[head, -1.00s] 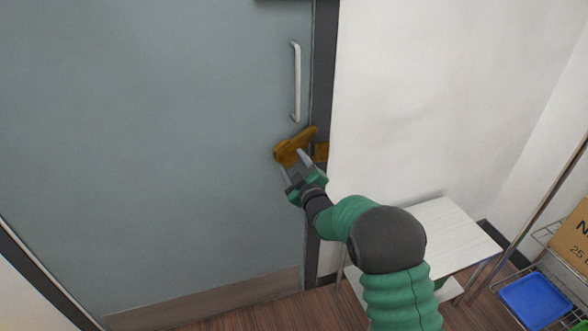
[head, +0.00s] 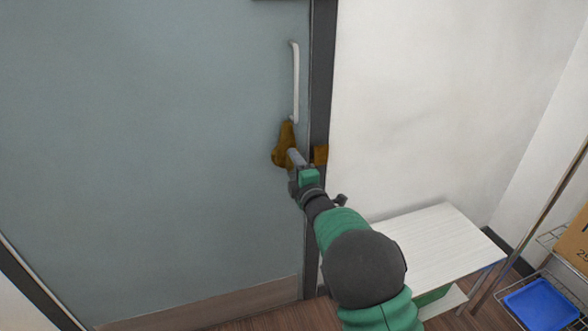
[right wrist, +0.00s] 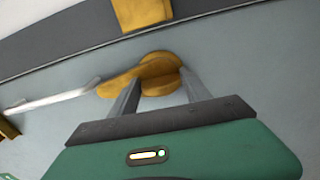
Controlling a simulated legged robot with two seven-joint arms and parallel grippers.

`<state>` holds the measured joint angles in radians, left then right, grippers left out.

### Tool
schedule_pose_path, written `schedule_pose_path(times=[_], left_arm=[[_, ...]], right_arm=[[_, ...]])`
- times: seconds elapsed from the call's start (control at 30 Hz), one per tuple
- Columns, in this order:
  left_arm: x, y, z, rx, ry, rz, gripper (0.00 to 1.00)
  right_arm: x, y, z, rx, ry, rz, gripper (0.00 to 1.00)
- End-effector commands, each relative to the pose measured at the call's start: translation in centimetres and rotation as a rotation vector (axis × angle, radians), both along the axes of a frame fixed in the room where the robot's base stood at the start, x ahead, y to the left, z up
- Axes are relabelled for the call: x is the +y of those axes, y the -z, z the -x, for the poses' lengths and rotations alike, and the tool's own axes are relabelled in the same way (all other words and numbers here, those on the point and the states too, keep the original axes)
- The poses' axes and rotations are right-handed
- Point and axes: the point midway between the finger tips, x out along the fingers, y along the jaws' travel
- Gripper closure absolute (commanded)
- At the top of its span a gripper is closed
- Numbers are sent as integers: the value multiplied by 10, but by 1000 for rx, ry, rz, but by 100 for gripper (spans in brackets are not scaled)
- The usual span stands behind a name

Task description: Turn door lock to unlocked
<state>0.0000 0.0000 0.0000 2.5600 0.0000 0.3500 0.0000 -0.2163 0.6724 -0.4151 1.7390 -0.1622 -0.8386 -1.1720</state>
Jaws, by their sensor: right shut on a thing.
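The brass door lock (head: 284,138) is mounted on the grey-blue door (head: 150,150) near its right edge, below the handle. Its lever now points up, roughly along the door edge, clear of the brass plate (head: 320,154) on the dark frame. My right gripper (head: 293,157) is at the lock, shut on it. In the right wrist view, the two grey fingers of the gripper (right wrist: 160,80) stand on either side of the brass lock (right wrist: 157,68), and the lever points left toward the handle. The frame plate (right wrist: 141,12) shows above it. My left gripper is not in view.
A pale vertical handle (head: 295,82) is on the door just above the lock. A white small table (head: 440,235) stands against the wall at right. A wire rack with a blue tray (head: 541,303) and a cardboard box (head: 573,240) is at far right.

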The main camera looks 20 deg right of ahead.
Motion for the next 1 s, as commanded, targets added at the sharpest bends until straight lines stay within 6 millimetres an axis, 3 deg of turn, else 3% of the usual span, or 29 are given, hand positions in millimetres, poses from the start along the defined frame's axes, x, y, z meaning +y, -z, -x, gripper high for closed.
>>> schedule_pose_path(times=[0.63, 0.67, 0.8, 1.0], left_arm=[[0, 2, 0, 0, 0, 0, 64], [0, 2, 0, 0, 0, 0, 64], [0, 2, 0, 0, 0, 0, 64], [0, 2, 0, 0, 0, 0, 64]], right_arm=[[4, 5, 0, 9, -7, 54, 100], [4, 5, 0, 9, -7, 54, 40], [3, 4, 0, 7, -5, 52, 22], [2, 2, 1, 3, -3, 50, 22]])
